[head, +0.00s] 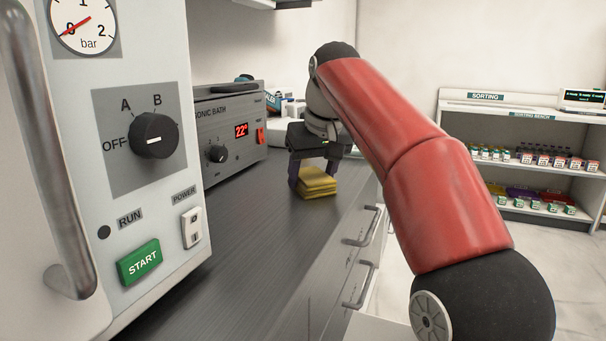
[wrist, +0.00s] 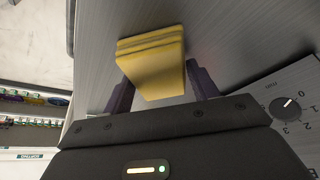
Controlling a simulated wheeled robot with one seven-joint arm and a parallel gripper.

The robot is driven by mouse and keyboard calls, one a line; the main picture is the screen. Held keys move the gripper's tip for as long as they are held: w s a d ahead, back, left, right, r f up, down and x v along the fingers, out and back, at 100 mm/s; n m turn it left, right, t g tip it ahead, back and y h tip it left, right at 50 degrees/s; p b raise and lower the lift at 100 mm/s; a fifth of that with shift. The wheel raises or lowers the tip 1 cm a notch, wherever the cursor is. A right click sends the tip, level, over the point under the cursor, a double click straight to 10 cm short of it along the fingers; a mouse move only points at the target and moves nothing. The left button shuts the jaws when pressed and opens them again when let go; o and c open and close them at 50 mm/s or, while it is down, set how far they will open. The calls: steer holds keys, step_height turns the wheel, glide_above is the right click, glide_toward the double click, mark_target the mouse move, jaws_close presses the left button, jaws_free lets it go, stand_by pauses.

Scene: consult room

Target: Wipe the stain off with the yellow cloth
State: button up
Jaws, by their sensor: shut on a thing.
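The yellow cloth (head: 318,183) is a folded, layered pad at the far part of the grey counter, in front of the sonic bath's right end. My gripper (head: 314,172) points down over it, with its two dark fingers on either side. In the wrist view the cloth (wrist: 152,62) sits between the fingertips of my gripper (wrist: 160,85), which is shut on it. The cloth is at or just above the counter; I cannot tell if it touches. No stain can be made out in either view.
The grey counter (head: 262,240) is clear toward the front. The sonic bath (head: 228,135) and a large panel with a START button (head: 139,262) line its left side. Drawer handles (head: 362,285) stick out along the right edge. A sorting shelf (head: 520,135) stands at the back right.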

mark_target(330, 178)
steer(key=shift+s+d, duration=0.35)
steer(key=shift+d, duration=0.55)
steer(key=shift+s+d, duration=0.3)
steer(key=shift+d, duration=0.55)
steer(key=shift+w+a+r+p, duration=0.1)
steer(key=shift+w+a+p, duration=0.05)
steer(key=shift+a+p, duration=0.25)
steer(key=shift+w+a+r+p, duration=0.1)
steer(key=shift+a+p, duration=0.25)
steer(key=shift+a, duration=0.05)
steer(key=shift+w+a+p, duration=0.3)
steer(key=shift+a+p, duration=0.1)
steer(key=shift+a, duration=0.25)
steer(key=shift+w+a+f, duration=0.1)
steer(key=shift+w+a, duration=0.15)
steer(key=shift+a, duration=0.4)
steer(key=shift+w+a+f, duration=0.1)
steer(key=shift+w+a, duration=0.15)
steer(key=shift+a, duration=0.35)
steer(key=shift+w+a+f, duration=0.1)
steer(key=shift+w+a, duration=0.15)
steer(key=shift+a, duration=0.4)
steer(key=shift+w+a+r, duration=0.1)
steer(key=shift+w+a, duration=0.25)
steer(key=shift+a, duration=0.5)
steer(key=shift+w+a, duration=0.35)
steer(key=shift+a, duration=0.5)
